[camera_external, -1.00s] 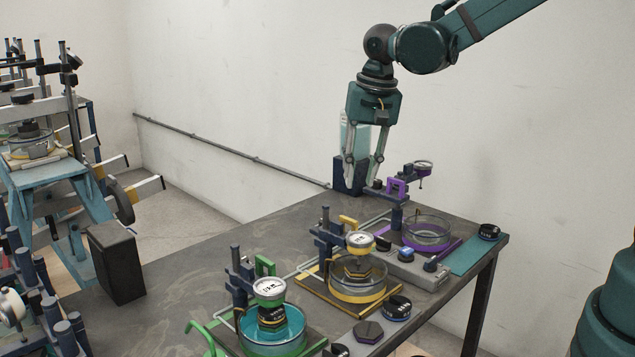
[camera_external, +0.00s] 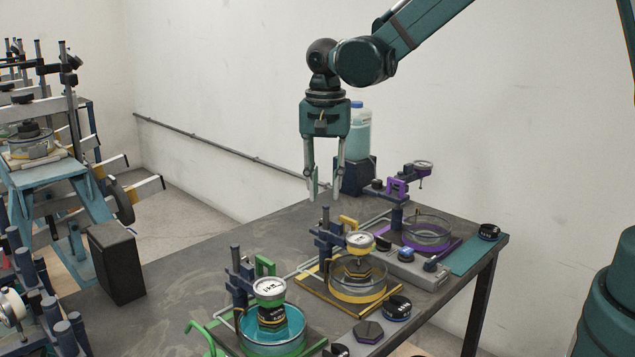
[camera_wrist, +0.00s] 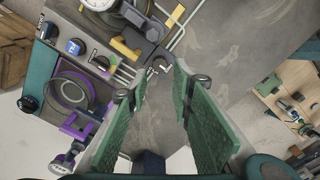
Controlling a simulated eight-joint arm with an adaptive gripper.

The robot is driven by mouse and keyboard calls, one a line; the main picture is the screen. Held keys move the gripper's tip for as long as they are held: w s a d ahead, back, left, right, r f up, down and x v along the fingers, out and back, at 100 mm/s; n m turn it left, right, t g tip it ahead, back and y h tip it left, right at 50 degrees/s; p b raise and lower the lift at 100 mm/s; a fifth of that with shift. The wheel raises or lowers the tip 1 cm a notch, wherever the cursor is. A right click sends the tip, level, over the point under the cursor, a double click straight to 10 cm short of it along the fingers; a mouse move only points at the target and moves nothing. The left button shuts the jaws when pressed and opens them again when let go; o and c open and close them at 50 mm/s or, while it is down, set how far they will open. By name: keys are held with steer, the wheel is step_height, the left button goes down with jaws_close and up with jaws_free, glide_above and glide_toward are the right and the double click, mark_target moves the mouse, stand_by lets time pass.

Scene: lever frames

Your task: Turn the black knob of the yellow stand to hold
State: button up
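The yellow stand (camera_external: 325,293) is on the table, with a glass bowl and a round white gauge (camera_external: 360,240) above it. A yellow arm piece (camera_wrist: 125,48) shows in the wrist view. A grey box (camera_external: 405,262) beside it carries a black knob (camera_external: 382,243), a blue knob (camera_external: 406,253) and another black knob (camera_external: 430,266). I cannot tell which knob belongs to the yellow stand, nor read any hold mark.
A green stand (camera_external: 265,266) with a teal bowl is in front; a purple stand (camera_external: 455,243) is behind. A bottle (camera_external: 358,135) stands on a dark blue block behind my gripper. Loose black discs (camera_external: 396,308) lie at the front right. The table's left part is clear.

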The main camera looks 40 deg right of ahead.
steer(key=shift+f, duration=0.15)
steer(key=shift+f, duration=3.8)
steer(key=c, duration=0.6)
